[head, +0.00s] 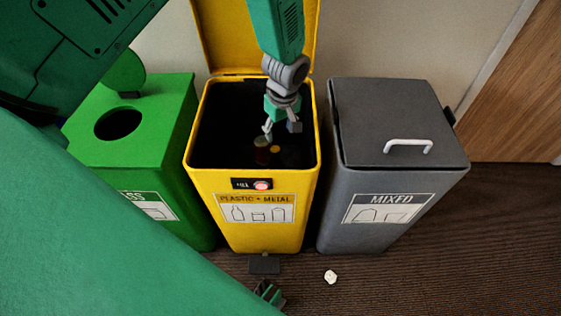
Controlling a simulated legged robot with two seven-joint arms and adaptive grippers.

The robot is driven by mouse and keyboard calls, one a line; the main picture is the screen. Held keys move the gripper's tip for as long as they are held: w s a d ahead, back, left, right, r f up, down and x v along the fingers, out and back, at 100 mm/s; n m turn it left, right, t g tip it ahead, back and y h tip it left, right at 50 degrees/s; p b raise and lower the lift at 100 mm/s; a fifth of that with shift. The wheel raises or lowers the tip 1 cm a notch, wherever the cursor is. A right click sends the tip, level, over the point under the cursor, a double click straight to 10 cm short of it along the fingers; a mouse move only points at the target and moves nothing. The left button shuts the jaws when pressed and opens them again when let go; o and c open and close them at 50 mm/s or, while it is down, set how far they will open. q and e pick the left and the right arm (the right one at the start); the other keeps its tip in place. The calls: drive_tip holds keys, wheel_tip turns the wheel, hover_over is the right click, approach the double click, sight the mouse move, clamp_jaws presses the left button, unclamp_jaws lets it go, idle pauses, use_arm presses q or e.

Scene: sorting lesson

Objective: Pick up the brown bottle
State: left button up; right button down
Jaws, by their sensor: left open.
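My left gripper (281,130) hangs down from the top of the head view into the open yellow bin (190,145). Its two fingers are spread and nothing shows between them. Below the fingers, a small dark reddish-brown object (262,156) with a paler top lies in the shadowed bin. It may be the brown bottle, but it is too dark and small to be sure. The gripper appears above it; I cannot tell whether they touch.
A green bin (175,105) with a round hole stands left, and a closed grey MIXED bin (370,115) stands right. A crumpled white scrap (330,277) lies on the floor. The floor at right is clear.

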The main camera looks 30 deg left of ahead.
use_arm(q)
drive_tip(key=b, duration=0.1)
hover_over(278, 151)
wheel_tip(278, 151, down, 5)
drive_tip(key=shift+s+a+r, duration=0.15)
drive_tip(key=f, duration=0.1)
drive_tip(key=f+b, duration=0.1)
drive_tip(key=f, duration=0.1)
drive_tip(key=shift+w+d+f, duration=0.2)
drive_tip(key=shift+f, duration=0.4)
drive_tip(key=f, duration=0.1)
drive_tip(key=a+f+b, duration=0.1)
drive_tip(key=f, duration=0.1)
drive_tip(key=a+f+b, duration=0.1)
drive_tip(key=f, duration=0.1)
drive_tip(key=shift+w, duration=0.2)
drive_tip(key=shift+d+r, duration=0.15)
drive_tip(key=shift+d, duration=0.1)
clamp_jaws()
use_arm(e)
wheel_tip(278, 151, down, 4)
drive_tip(key=shift+a+f, duration=0.1)
drive_tip(key=shift+a, duration=0.05)
